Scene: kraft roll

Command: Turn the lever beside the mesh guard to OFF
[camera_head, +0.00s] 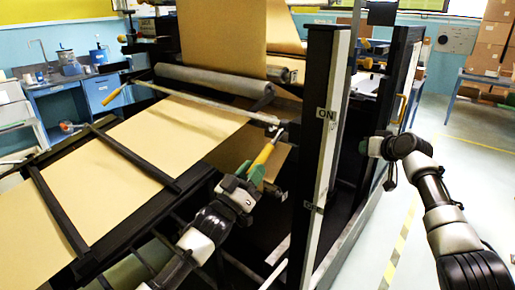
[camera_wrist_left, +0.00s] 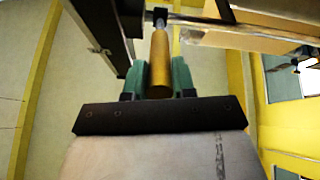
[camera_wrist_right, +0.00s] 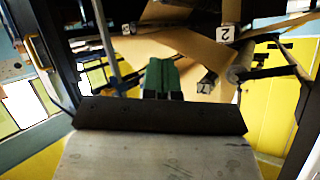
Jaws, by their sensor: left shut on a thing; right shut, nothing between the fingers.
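The lever has a yellow grip (camera_head: 264,154) and a thin metal shaft. In the head view it slants from lower left to upper right, left of a dark post. The post's pale face carries an ON label (camera_head: 326,114) high up and a lower label (camera_head: 313,208) too small to read. My left gripper (camera_head: 254,176) is shut on the lower end of the yellow grip; the left wrist view shows the grip (camera_wrist_left: 160,55) between its green fingers (camera_wrist_left: 161,80). My right gripper (camera_head: 377,147) is shut and empty, right of the post. I cannot make out the mesh guard clearly.
Brown kraft paper (camera_head: 150,150) runs over the machine at left, under dark crossbars. A grey roller (camera_head: 215,80) lies behind the lever. The dark post stands between my two grippers. Open floor (camera_head: 460,190) lies at right, with boxes on a bench behind.

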